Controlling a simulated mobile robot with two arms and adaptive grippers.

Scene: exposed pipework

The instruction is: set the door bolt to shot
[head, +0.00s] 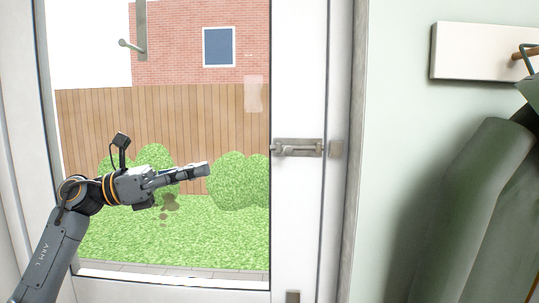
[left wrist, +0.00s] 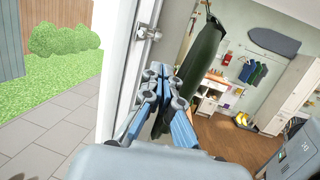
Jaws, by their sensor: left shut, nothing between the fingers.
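The metal door bolt (head: 298,147) is mounted on the white door's right stile. Its keep (head: 336,149) is a small plate on the frame to the right. A gap shows between the bolt's right end and the keep, with no bar seen across it. My left gripper (head: 207,170) is shut and empty, left of and slightly below the bolt, in front of the glass. In the left wrist view the shut fingers (left wrist: 160,72) point toward the door edge, with the bolt (left wrist: 149,32) beyond their tips, apart from them. My right gripper is not in view.
A white peg rail (head: 480,52) with a dark green coat (head: 470,205) hangs on the right wall. A second metal fitting (head: 292,297) is low on the door. The space between gripper and bolt looks clear.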

